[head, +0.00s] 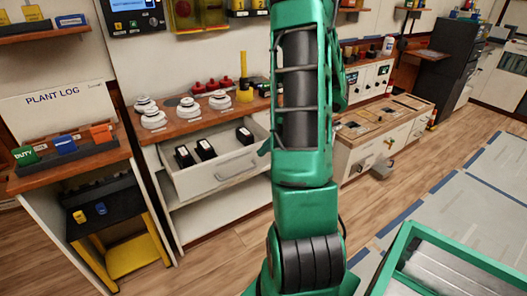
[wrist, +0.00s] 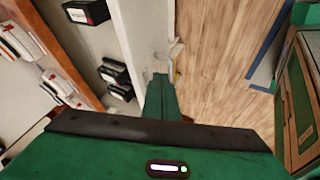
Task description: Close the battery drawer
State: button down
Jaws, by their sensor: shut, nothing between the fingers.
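The battery drawer (head: 238,165) is pulled out from the white cabinet under the wooden counter in the head view. Several black batteries (head: 205,149) stand inside it, and its grey bar handle (head: 237,172) is on the front. In the wrist view the drawer's front panel (wrist: 148,30) runs down the upper middle, with batteries (wrist: 115,73) to its left. My gripper (wrist: 160,76) is shut and empty, its tip close to the drawer front and handle. I cannot tell whether it touches.
White round devices (head: 153,118) sit on the counter above the drawer. A black and yellow stand (head: 105,215) is at left. A low cabinet (head: 385,135) stands right of my arm. Wooden floor (head: 225,245) in front of the drawer is clear.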

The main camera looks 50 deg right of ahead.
aim_at(245, 167)
jog(key=x, duration=0.7)
jog(key=shift+a, duration=0.1)
